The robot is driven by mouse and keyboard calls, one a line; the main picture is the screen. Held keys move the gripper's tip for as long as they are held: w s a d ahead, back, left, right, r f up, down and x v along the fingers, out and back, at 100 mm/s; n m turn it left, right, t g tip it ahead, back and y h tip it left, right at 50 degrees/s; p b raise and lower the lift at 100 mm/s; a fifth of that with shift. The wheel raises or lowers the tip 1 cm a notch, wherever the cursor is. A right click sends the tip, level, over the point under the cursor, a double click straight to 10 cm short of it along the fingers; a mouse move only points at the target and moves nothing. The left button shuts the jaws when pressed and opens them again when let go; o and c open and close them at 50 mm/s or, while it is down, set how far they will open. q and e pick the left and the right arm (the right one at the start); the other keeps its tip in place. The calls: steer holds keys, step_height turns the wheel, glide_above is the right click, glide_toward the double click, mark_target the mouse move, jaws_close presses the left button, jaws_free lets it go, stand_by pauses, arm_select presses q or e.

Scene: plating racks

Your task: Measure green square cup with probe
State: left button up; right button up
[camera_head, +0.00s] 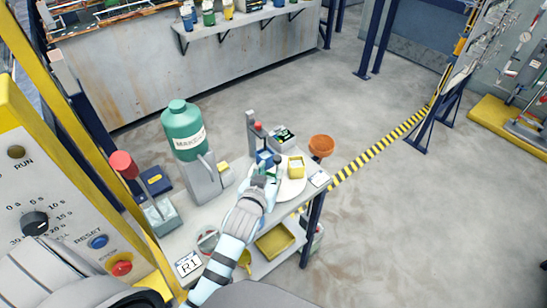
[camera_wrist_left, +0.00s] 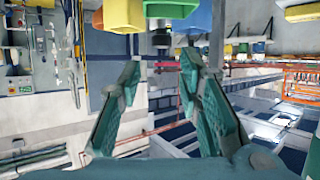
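My left gripper (camera_head: 262,181) is over the front of a round white plate (camera_head: 291,190) on the bench. A blue square cup (camera_head: 265,157) stands just beyond it and a yellow square cup (camera_head: 296,166) to its right. In the left wrist view, the gripper's two teal fingers (camera_wrist_left: 160,62) are apart with nothing held between them. The green square cup (camera_wrist_left: 171,9) shows beyond the fingertips at the top edge, beside the yellow cup (camera_wrist_left: 121,14). In the head view the gripper largely hides the green cup. I cannot single out the probe. My right gripper is out of view.
A big green bottle (camera_head: 184,130) stands at the bench's back left. A grey post with a red top (camera_head: 257,127) and a small display box (camera_head: 285,135) are behind the cups. An orange bowl (camera_head: 321,145) sits at the right. Open floor lies right of the bench.

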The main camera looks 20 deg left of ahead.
mark_target(276, 162)
arm_select(q)
steer(key=x, duration=0.5)
steer(key=shift+w+a+f+b, duration=0.1)
steer(key=shift+w+f+b, duration=0.1)
steer(key=shift+b, duration=0.1)
steer(key=b+x, duration=0.1)
steer(key=x, duration=0.1)
steer(key=b+x, duration=0.2)
steer(key=shift+w+f, duration=0.1)
steer(key=shift+f, duration=0.25)
steer(key=shift+w+b, duration=0.25)
steer(key=shift+b, duration=0.15)
steer(key=shift+r, duration=0.15)
steer(key=shift+c, duration=0.6)
jaws_close()
